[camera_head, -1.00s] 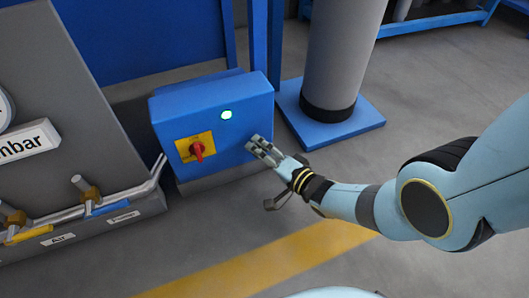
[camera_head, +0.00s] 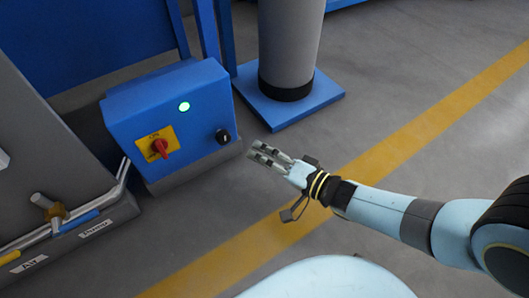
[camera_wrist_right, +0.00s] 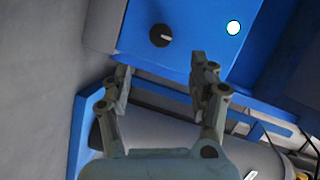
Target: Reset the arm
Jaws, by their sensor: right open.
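My right arm (camera_head: 400,212) reaches in from the right in the head view. Its gripper (camera_head: 263,154) is open and empty, in front of and to the right of a blue control box (camera_head: 195,110), apart from it. In the right wrist view the two fingers of the right gripper (camera_wrist_right: 158,80) stand apart with nothing between them. The box carries a red rotary switch (camera_head: 160,147) on a yellow plate, a lit green lamp (camera_head: 184,106) and a black knob (camera_head: 222,136). The knob (camera_wrist_right: 160,35) and lamp (camera_wrist_right: 233,27) also show in the wrist view. My left gripper is not in view.
A grey column (camera_head: 289,45) on a blue base plate (camera_head: 320,98) stands behind the gripper. A grey panel with pipes and valves (camera_head: 48,205) is at the left. A yellow floor stripe (camera_head: 400,137) crosses open floor below the arm.

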